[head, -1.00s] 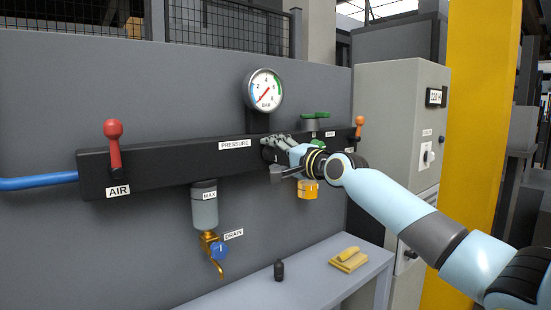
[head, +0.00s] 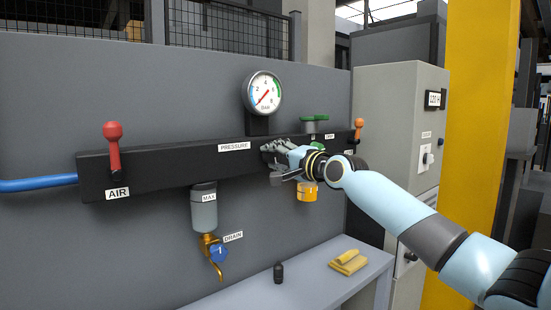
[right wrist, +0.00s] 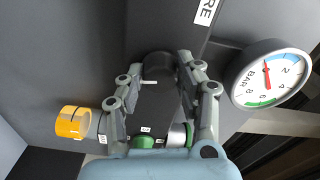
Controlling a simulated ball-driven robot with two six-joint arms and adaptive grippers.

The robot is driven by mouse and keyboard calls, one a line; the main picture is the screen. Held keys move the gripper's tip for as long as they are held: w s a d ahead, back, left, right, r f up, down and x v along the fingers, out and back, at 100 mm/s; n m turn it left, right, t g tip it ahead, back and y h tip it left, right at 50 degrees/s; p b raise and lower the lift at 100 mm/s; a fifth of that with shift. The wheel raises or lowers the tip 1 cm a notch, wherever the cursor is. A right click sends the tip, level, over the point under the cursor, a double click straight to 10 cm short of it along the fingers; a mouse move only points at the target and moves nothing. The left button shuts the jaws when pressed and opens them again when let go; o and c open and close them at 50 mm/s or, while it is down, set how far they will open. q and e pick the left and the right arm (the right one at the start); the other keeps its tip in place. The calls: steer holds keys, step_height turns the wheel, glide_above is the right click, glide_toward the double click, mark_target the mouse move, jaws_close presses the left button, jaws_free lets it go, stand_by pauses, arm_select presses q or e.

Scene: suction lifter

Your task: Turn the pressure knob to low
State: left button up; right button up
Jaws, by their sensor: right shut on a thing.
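The pressure knob (right wrist: 158,66) is a dark round knob between the two grey fingers in the right wrist view. In the head view my gripper covers it, to the right of the PRESSURE label (head: 237,147) on the black manifold bar (head: 165,174). My right gripper (head: 270,162) is shut on the knob, with a finger on either side; it also shows in the right wrist view (right wrist: 160,78). The knob's marking is hard to read. The round gauge (head: 262,93) above has a red needle pointing to the lower left in the head view. My left gripper is out of view.
A red AIR lever (head: 113,146) stands at the bar's left, a green knob (head: 314,121) and an orange lever (head: 358,128) at its right. A filter bowl (head: 204,208) and blue drain valve (head: 219,254) hang below.

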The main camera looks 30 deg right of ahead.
steer(key=n+b, duration=0.2)
steer(key=n, duration=0.2)
steer(key=shift+n, duration=0.3)
steer(key=n+b, duration=0.2)
steer(key=n, duration=0.2)
steer(key=shift+b, duration=0.4)
steer(key=n+b, duration=0.2)
steer(key=n, duration=0.2)
steer(key=n+b, duration=0.1)
steer(key=n, duration=0.3)
steer(key=shift+n+b, duration=0.3)
steer(key=shift+b, duration=0.1)
steer(key=n+b, duration=0.1)
steer(key=n, duration=0.2)
steer(key=shift+n, duration=0.3)
steer(key=n+b, duration=0.1)
steer(key=n, duration=0.3)
steer(key=shift+b, duration=0.3)
steer(key=n+b, duration=0.1)
steer(key=n, duration=0.4)
steer(key=shift+r, duration=0.1)
steer(key=shift+n+b, duration=0.35)
steer(key=shift+n, duration=1.35)
